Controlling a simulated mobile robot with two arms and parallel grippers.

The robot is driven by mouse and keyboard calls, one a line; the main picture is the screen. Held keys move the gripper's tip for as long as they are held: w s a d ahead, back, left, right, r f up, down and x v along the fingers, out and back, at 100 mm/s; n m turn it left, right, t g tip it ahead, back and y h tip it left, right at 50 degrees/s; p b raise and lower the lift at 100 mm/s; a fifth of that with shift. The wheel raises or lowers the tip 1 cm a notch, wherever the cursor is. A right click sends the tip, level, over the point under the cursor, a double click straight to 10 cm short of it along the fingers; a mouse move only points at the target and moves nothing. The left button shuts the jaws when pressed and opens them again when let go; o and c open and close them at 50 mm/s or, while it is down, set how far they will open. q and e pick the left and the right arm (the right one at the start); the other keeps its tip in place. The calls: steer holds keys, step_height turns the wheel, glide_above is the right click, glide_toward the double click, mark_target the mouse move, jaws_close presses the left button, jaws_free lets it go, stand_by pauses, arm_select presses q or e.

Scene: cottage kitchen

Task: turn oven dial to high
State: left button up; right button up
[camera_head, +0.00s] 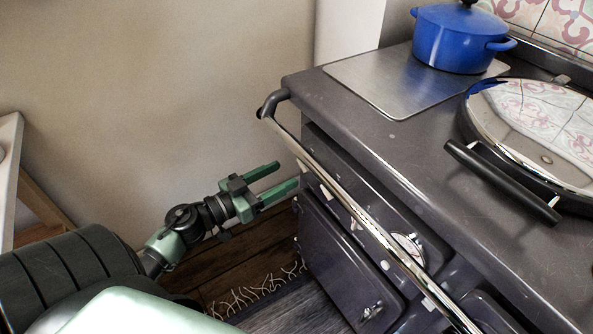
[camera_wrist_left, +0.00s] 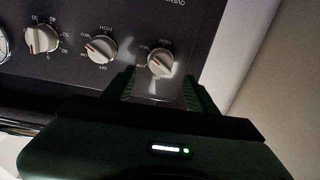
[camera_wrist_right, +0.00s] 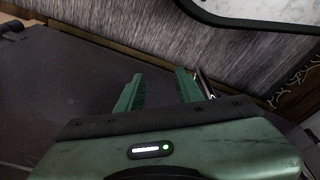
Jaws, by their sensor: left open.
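The range cooker (camera_head: 420,130) stands at the right in the head view, with pale dials partly hidden behind its chrome rail. In the left wrist view a row of dials shows on the dark panel: an end dial (camera_wrist_left: 161,62), a middle dial (camera_wrist_left: 101,49) and a numbered dial (camera_wrist_left: 41,39). The panel lettering is upside down and partly cut off. My left gripper (camera_head: 288,175) is open at the panel's left end. Its fingers (camera_wrist_left: 160,84) straddle the line of the end dial; contact cannot be told. My right gripper (camera_wrist_right: 158,74) is open and empty.
A blue pot (camera_head: 455,40) and a round lid with a black handle (camera_head: 505,180) are on top. The wall (camera_head: 150,90) is beside the cooker. A fringed rug (camera_head: 250,295) lies on the floor.

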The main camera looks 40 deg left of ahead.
mark_target(300, 166)
arm_select(q)
steer(key=x, duration=0.5)
steer(key=shift+w+d, duration=0.1)
steer(key=shift+w, duration=0.3)
jaws_close()
